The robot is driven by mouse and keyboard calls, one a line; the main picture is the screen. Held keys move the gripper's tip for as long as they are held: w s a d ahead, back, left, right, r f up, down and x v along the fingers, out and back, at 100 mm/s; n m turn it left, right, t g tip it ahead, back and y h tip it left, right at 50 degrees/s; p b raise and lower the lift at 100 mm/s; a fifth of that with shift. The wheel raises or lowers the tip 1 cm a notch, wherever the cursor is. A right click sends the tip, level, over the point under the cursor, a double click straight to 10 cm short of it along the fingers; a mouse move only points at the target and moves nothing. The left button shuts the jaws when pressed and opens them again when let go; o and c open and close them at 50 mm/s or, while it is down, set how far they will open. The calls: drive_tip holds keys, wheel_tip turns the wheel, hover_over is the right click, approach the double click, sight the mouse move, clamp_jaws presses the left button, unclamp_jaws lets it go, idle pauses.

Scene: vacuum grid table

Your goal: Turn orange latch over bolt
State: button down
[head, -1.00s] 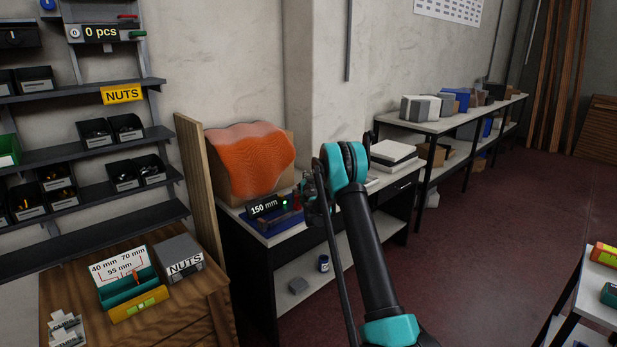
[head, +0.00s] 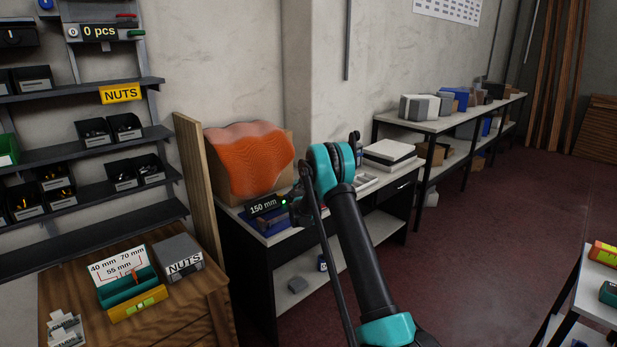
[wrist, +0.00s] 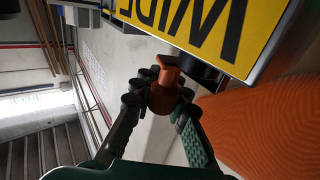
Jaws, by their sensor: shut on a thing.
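In the wrist view my gripper (wrist: 161,88) is shut on the orange latch (wrist: 164,97), with dark finger pads on both sides of it. The latch's flared end points toward a dark, partly hidden part (wrist: 190,66) beside a yellow sign (wrist: 205,28). I cannot tell whether that dark part is the bolt, or whether the latch lies over it. In the head view my gripper (head: 300,212) is at the bench by the black "150 mm" display (head: 264,206). The latch is too small or hidden to make out there.
An orange wavy sheet (head: 248,160) stands behind the display and fills the wrist view's lower right. A wooden cabinet (head: 190,310) with a NUTS box (head: 181,256) stands at left. White trays (head: 390,153) lie right of my arm.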

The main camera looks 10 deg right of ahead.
drive_tip(key=c, duration=1.5)
unclamp_jaws()
drive_tip(key=shift+s+a, duration=0.1)
drive_tip(key=v, duration=1.1)
drive_tip(key=shift+s+a, duration=0.15)
drive_tip(key=shift+s, duration=0.25)
drive_tip(key=shift+o, duration=0.4)
